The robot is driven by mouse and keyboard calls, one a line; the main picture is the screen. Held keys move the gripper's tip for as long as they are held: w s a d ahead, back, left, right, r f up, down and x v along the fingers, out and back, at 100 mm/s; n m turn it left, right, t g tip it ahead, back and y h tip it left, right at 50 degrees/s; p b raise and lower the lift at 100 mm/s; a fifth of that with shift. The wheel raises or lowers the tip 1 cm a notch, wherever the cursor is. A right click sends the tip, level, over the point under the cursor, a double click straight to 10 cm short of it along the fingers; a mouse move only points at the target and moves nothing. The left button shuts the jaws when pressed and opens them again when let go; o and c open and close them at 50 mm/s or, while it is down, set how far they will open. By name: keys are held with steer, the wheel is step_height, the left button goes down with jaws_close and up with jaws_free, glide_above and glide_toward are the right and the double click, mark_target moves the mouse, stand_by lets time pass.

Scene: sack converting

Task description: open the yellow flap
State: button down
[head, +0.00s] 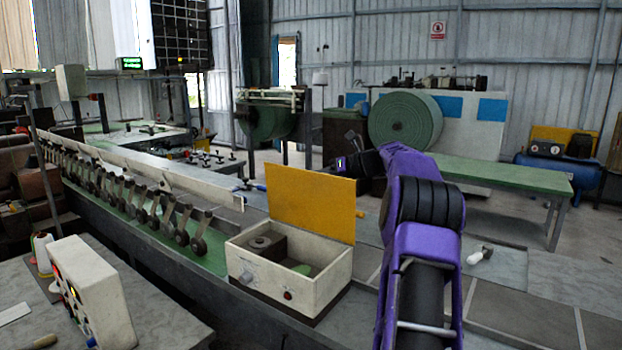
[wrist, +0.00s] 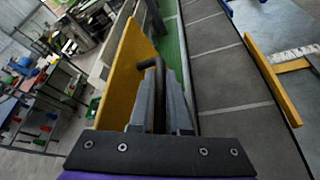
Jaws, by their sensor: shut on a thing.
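The yellow flap (head: 312,203) stands raised, close to upright, along the back edge of an open off-white box (head: 262,277). In the wrist view the flap (wrist: 123,75) rises just left of my fingers. My gripper (wrist: 160,92) is shut on a dark bar, which looks like the flap's handle (wrist: 158,80); where the bar joins the flap is hard to see. In the head view my purple arm reaches up on the right of the box and bends behind the flap; the fingertips are hidden there.
The box sits on a long machine bed (head: 185,262) with a row of dark rollers (head: 150,208). A control box (head: 92,290) stands at the lower left. A large green roll (head: 405,120) and a green-topped table (head: 500,172) are behind.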

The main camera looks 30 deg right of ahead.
steer(key=shift+d+f, duration=0.1)
steer(key=shift+d, duration=0.05)
stand_by(0.4)
steer(key=c, duration=1.2)
jaws_free()
steer(key=shift+o, duration=0.2)
steer(key=v, duration=1.7)
steer(key=shift+d, duration=0.15)
